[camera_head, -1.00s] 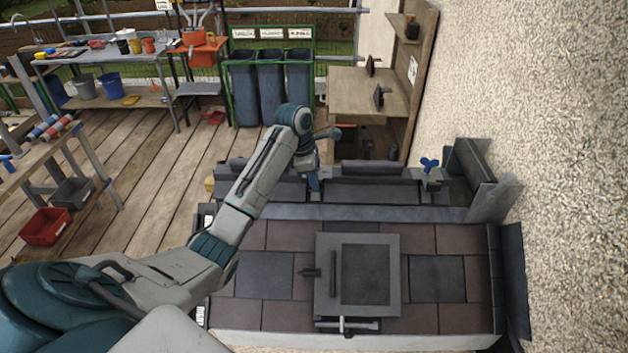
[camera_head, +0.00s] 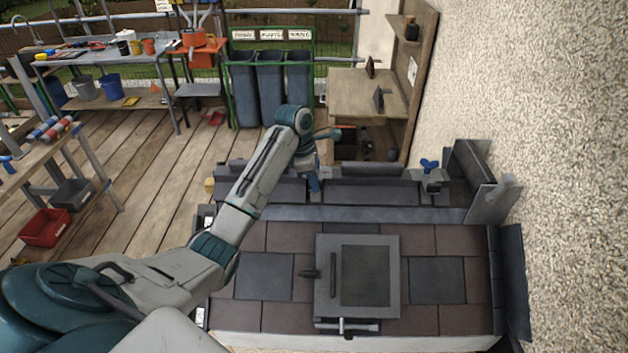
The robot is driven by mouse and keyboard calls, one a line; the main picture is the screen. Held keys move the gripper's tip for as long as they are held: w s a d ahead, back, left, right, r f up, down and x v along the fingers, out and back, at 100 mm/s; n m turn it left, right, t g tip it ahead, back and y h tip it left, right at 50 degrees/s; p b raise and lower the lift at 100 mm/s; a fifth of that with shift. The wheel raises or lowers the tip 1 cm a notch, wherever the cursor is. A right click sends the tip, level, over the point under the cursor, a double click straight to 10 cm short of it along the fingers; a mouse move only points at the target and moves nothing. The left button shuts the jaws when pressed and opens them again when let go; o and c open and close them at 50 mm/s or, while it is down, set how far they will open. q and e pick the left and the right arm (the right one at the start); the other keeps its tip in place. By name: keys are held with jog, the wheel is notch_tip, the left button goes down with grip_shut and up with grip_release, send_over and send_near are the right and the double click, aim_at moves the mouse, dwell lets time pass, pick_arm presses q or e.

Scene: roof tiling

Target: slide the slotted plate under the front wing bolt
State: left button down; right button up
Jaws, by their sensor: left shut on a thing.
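A blue wing bolt (camera_head: 429,165) stands upright on a dark bracket (camera_head: 433,184) near the wall, at the right end of the grey ridge strip. My left gripper (camera_head: 315,183) points down over the left part of this strip, well to the left of the bolt. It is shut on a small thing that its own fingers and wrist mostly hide. A blue part shows at the fingertips; I cannot tell whether it belongs to the gripper or to the held thing. I cannot make out the slotted plate or its slot. My right gripper is not in view.
A grey roof window (camera_head: 390,258) with a dark pane lies among brown and dark tiles (camera_head: 265,277). An upright dark slab (camera_head: 492,200) stands by the rough wall on the right. A wooden shelf (camera_head: 365,92) and bins (camera_head: 271,85) stand behind.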

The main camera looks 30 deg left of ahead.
pick_arm(q)
jog(key=c, duration=1.4)
grip_release()
jog(key=shift+o, duration=0.2)
